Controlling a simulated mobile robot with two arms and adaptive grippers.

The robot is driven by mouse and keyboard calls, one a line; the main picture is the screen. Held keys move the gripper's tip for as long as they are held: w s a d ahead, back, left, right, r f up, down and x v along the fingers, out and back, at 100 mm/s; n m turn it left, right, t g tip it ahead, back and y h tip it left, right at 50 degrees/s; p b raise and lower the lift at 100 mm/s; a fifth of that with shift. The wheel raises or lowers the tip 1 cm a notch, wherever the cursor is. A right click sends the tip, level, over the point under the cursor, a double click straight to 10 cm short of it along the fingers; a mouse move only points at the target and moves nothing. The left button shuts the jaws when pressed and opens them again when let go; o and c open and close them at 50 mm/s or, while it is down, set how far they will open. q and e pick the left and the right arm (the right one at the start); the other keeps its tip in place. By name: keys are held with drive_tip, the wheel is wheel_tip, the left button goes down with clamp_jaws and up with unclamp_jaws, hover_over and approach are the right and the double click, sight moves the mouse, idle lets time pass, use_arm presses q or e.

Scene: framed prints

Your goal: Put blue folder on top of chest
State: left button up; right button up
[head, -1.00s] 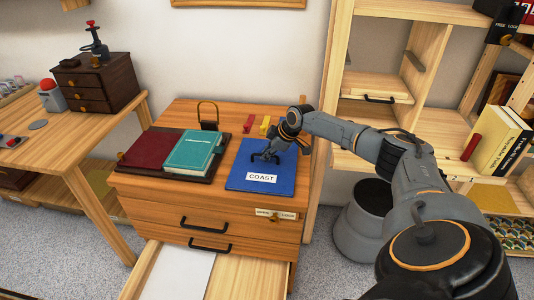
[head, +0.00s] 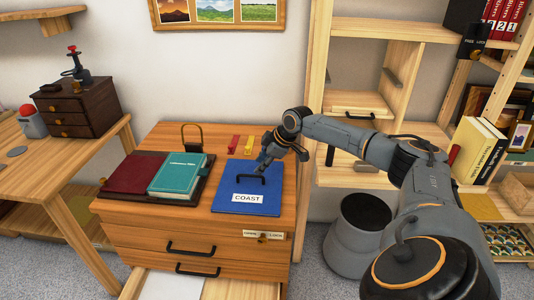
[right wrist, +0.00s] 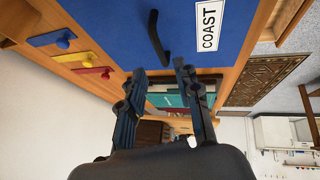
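The blue folder (head: 245,203), labelled COAST, lies flat on the top of the wooden chest (head: 150,224), at its right front. Its black handle (head: 251,180) shows; in the right wrist view the handle (right wrist: 158,40) stands just beyond my fingertips. My right gripper (head: 265,160) is just above and behind the handle. In the right wrist view its two fingers (right wrist: 160,72) are apart with nothing between them. My left gripper is not in view.
A dark tray with a red book (head: 137,173) and teal book (head: 178,174) lies left of the folder. Red (head: 233,144) and yellow (head: 247,145) knobbed pieces lie behind it. A drawer (head: 160,286) stands open below.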

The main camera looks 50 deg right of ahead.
drive_tip(key=shift+v, duration=2.35)
